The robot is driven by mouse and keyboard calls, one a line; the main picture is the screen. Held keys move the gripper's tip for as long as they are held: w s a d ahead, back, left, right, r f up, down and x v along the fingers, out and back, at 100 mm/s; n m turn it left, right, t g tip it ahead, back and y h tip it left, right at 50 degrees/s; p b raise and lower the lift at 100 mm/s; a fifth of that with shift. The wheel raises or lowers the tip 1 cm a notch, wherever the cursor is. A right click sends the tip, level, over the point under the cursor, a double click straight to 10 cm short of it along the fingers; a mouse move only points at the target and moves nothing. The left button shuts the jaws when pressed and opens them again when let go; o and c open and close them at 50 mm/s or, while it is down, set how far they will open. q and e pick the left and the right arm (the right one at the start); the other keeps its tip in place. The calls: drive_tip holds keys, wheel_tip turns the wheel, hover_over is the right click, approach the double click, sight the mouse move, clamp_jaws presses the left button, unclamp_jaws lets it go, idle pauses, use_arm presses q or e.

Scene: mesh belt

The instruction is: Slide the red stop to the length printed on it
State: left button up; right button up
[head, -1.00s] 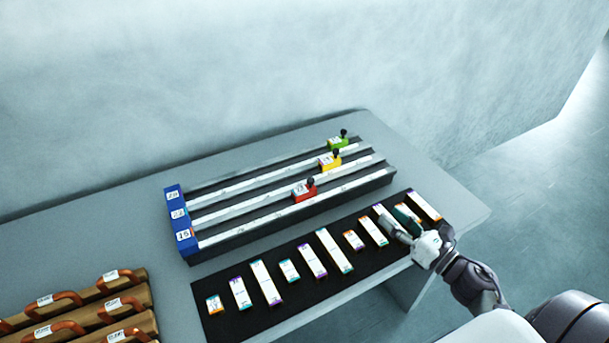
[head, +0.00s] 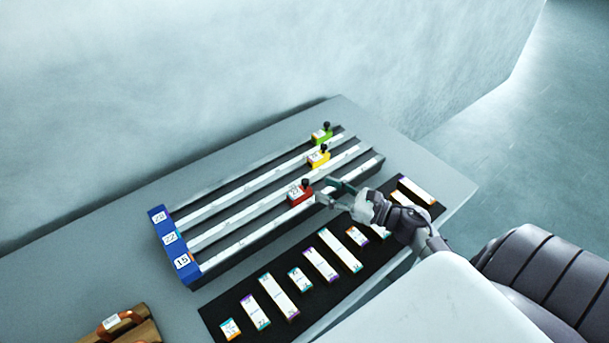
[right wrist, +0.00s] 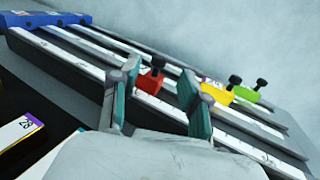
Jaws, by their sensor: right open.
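The red stop (head: 300,194), with a black knob and a white label, sits on the front rail (head: 255,236) of the measuring rack, right of the rail's middle. Its printed number is too small to read surely. My right gripper (head: 334,191) is open just to the right of the red stop in the head view. In the right wrist view the red stop (right wrist: 151,78) shows beyond and between the two open fingers (right wrist: 158,105); I see no contact. A blue end block (head: 183,263) marked 15 closes the front rail's left end. My left gripper is not in view.
A yellow stop (head: 319,157) and a green stop (head: 322,134) sit on the rails behind. A black mat (head: 215,312) with several white labelled strips lies in front of the rack. Brown pieces with orange handles (head: 118,319) lie at bottom left.

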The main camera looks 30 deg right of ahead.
sight(308, 182)
drive_tip(key=p+x, duration=0.1)
drive_tip(key=x, duration=0.5)
drive_tip(key=shift+r, duration=0.1)
drive_tip(key=shift+w+a, duration=0.2)
drive_tip(key=shift+w, duration=0.2)
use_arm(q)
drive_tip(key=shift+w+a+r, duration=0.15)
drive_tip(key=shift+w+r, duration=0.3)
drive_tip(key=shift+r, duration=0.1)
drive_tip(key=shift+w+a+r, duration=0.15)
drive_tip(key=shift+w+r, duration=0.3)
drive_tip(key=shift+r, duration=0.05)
use_arm(e)
clamp_jaws()
